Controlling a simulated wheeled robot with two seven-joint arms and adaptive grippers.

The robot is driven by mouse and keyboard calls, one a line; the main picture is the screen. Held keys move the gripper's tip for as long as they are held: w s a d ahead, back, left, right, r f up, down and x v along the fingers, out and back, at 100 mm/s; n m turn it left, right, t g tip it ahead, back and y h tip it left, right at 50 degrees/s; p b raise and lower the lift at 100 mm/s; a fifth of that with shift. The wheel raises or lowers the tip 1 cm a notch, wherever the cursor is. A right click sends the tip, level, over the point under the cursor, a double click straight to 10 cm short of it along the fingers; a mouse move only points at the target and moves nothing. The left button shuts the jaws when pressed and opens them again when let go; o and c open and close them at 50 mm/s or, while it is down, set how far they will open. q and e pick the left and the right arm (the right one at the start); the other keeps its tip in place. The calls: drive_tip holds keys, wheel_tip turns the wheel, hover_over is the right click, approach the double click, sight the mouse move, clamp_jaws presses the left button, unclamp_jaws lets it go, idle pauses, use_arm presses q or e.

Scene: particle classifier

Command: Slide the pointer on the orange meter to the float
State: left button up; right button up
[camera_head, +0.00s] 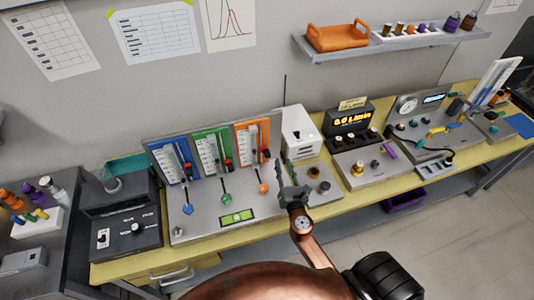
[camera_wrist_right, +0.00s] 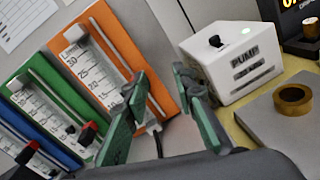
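The orange meter (camera_head: 257,140) is the rightmost of three upright meters on a grey panel. It also shows in the right wrist view (camera_wrist_right: 122,57), with a white scale. Its dark and red pointer (camera_head: 265,155) sits low on its right side in the head view; my finger largely hides it in the wrist view. I cannot make out the float. My right gripper (camera_head: 293,174) is open and empty, just right of the orange meter. In the wrist view its fingers (camera_wrist_right: 162,76) stand apart; the left finger overlaps the meter's right edge. My left gripper is not in view.
The green meter (camera_wrist_right: 37,97) and blue meter (camera_head: 172,160) stand left of the orange one. A white pump box (camera_head: 299,130) stands close behind my right gripper. Knobs and a green display (camera_head: 237,217) are on the panel's base. A shelf (camera_head: 400,40) hangs above.

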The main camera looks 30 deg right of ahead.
sight(268, 156)
drive_tip(key=w+a+n+y, duration=0.1)
drive_tip(key=n, duration=0.1)
drive_tip(key=w+a+f+n+y, duration=0.1)
drive_tip(key=a+n, duration=0.1)
drive_tip(key=shift+w+a+n+t, duration=0.15)
drive_tip(key=shift+w+n+t, duration=0.15)
drive_tip(key=shift+n, duration=0.1)
drive_tip(key=shift+x, duration=3.6)
drive_tip(key=shift+c, duration=0.5)
clamp_jaws()
drive_tip(key=shift+f, duration=0.1)
